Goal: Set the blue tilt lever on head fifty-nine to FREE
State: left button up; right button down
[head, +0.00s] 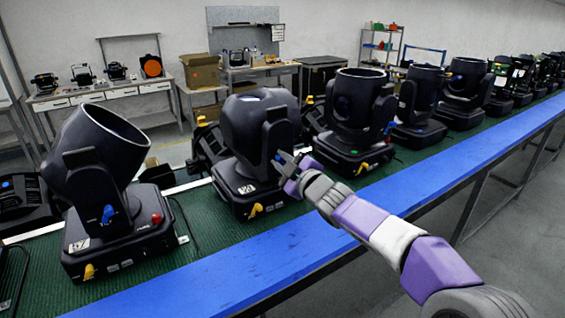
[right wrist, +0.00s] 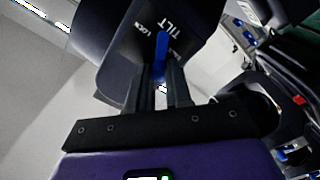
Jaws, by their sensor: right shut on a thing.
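The moving head at my right gripper (head: 283,165) is a black fixture (head: 258,125) on the green bench top, second from the left among the large ones. Its number label (head: 247,189) is too small to read for certain. In the right wrist view, the blue tilt lever (right wrist: 161,44) stands against the black yoke arm, beside white TILT and LOCK lettering. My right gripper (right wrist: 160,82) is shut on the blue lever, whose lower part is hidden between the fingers. In the head view the gripper hides the lever. My left gripper is not in view.
A tilted moving head (head: 97,165) with its own blue lever (head: 108,213) stands to the left. Another head (head: 352,115) stands close on the right, with several more beyond. A blue strip (head: 285,258) edges the bench. The aisle at the right is clear.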

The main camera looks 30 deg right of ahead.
jog(key=shift+d, duration=0.1)
jog(key=c, duration=1.1)
grip_release()
jog(key=shift+o, duration=0.2)
jog(key=s+p, duration=0.1)
jog(key=s, duration=0.6)
jog(key=shift+s+d, duration=0.25)
